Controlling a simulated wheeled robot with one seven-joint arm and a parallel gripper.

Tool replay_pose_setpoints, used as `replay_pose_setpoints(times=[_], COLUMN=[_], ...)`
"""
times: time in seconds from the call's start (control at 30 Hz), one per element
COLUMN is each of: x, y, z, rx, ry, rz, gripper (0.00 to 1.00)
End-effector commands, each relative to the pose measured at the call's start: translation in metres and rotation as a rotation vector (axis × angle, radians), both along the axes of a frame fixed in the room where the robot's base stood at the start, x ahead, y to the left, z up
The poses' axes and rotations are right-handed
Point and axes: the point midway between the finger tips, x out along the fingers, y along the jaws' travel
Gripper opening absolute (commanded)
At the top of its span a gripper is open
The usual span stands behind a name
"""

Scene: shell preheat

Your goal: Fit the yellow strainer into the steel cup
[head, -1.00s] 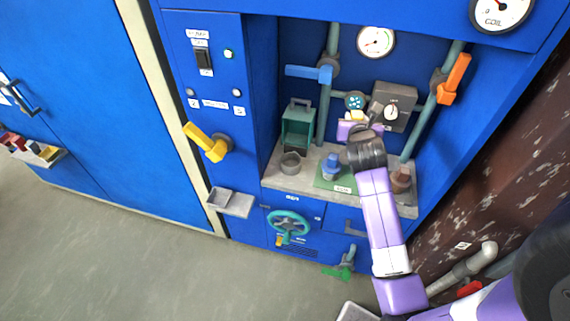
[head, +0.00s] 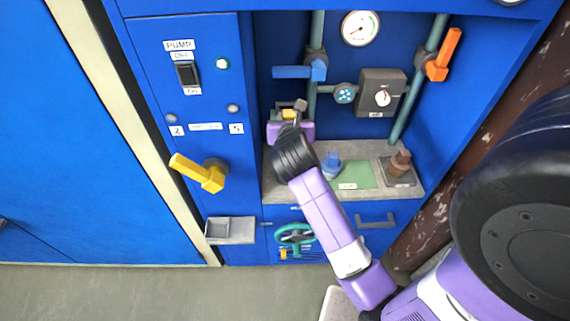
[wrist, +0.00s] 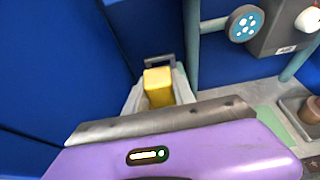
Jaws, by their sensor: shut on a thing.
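My gripper (head: 289,116) is shut on the yellow strainer (head: 287,114), raised above the left part of the grey shelf. In the wrist view the yellow strainer (wrist: 158,87) shows as a small yellow block beyond the purple gripper body, between pale sides. I cannot make out its mesh or lower end. The steel cup is not visible now; my wrist and forearm cover the shelf's left part, where a grey cup showed earlier. I cannot tell the gap between strainer and cup.
A blue object (head: 331,165) stands by a green mat (head: 357,174) on the shelf. A brown object (head: 399,163) sits at the right. A blue lever (head: 292,72) and pipes are behind. A yellow handle (head: 199,173) sticks out from the left panel.

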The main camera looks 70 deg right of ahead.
Motion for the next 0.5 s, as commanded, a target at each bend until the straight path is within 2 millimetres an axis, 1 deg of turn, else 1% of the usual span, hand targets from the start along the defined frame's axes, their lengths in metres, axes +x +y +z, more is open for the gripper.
replay_pose_setpoints(times=[0.03, 0.3, 0.4, 0.5], x=[-0.001, -0.001, -0.001, 0.000], y=[0.000, 0.000, -0.001, 0.000], z=[-0.017, -0.083, -0.102, -0.116], rx=[0.003, 0.002, 0.001, 0.001], ry=[0.005, 0.005, 0.002, 0.000], rz=[-0.001, -0.001, -0.001, 0.001], gripper=[0.00, 0.00, 0.00, 0.00])
